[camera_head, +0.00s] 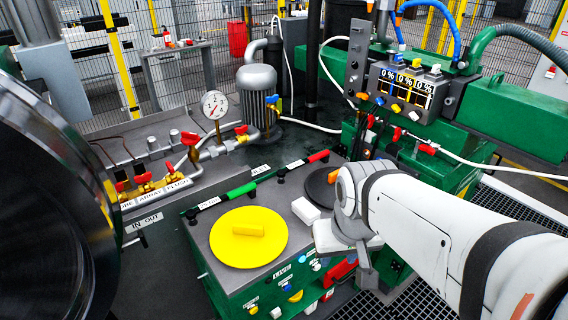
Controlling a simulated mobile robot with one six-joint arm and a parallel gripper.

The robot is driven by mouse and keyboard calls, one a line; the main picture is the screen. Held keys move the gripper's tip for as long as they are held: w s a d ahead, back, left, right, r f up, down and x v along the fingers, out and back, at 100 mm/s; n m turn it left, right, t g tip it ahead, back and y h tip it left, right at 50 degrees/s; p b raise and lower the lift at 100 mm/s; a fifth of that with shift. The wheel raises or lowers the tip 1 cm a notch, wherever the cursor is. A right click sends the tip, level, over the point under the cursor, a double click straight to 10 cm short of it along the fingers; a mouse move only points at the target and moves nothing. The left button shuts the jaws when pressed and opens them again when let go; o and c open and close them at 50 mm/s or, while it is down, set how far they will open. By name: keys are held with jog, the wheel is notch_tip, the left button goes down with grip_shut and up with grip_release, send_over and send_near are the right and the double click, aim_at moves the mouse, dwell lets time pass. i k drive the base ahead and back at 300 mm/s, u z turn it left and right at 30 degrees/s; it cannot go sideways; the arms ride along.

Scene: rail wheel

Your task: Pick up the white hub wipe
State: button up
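A small white block (306,210), which looks like the hub wipe, lies on the grey top of the green cabinet (212,232), between a yellow disc and a dark disc. My gripper (366,278) is at the cabinet's right front side, right of and lower in the picture than the white block, and apart from it. It points down. My white wrist hides part of it and part of the cabinet. I cannot tell whether its fingers are open or shut.
The yellow disc (248,236) with a raised grip lies left of the white block. The dark disc (318,192) with an orange grip (333,175) lies behind it, partly hidden by my arm. Green (241,190) and red (318,156) handles line the back edge. A large dark wheel (45,200) fills the left.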

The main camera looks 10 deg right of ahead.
aim_at(308, 212)
jog(key=u, duration=2.9)
jog(key=k, duration=1.25)
jog(key=z, duration=1.85)
jog(key=i, duration=0.9)
